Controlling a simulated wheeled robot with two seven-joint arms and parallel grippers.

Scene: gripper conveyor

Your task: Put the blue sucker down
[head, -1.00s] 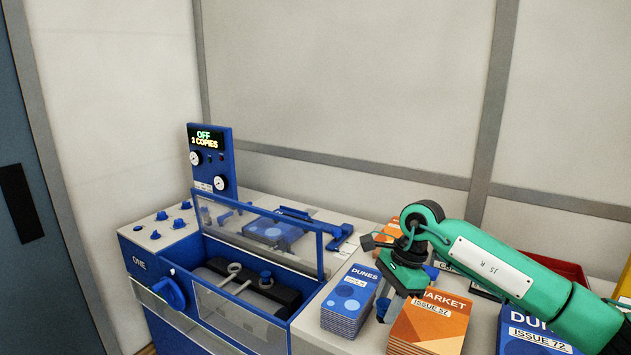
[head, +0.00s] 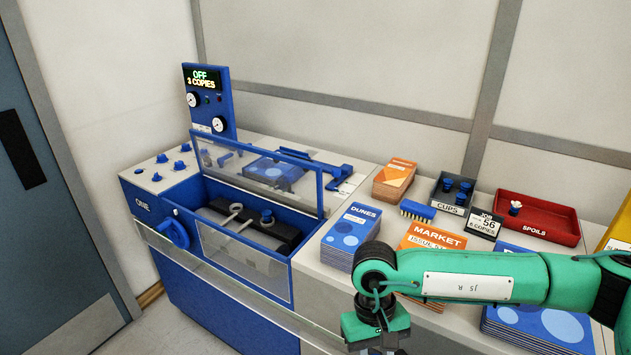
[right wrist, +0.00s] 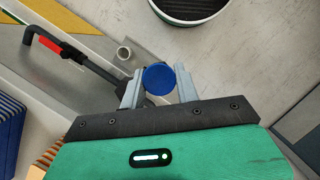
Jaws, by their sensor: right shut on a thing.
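The blue sucker (right wrist: 158,79) shows as a round blue disc between the fingers of my right gripper (right wrist: 159,88) in the right wrist view. The two grey fingers are shut on its sides. In the head view my right gripper (head: 376,328) hangs low in front of the bench, pointing down, and the sucker is hidden there. Other small blue cups sit in the dark tray labelled CUPS (head: 436,202). My left gripper is in neither view.
The blue machine (head: 238,330) has a clear guard and a display reading OFF, 3 COPIES (head: 203,79). A DUNES stack (head: 352,237), a MARKET stack (head: 431,235) and a red SPOILS tray (head: 540,236) stand on the bench. A round dark-lined bin (right wrist: 190,18) and a red-banded lever (right wrist: 48,42) lie below.

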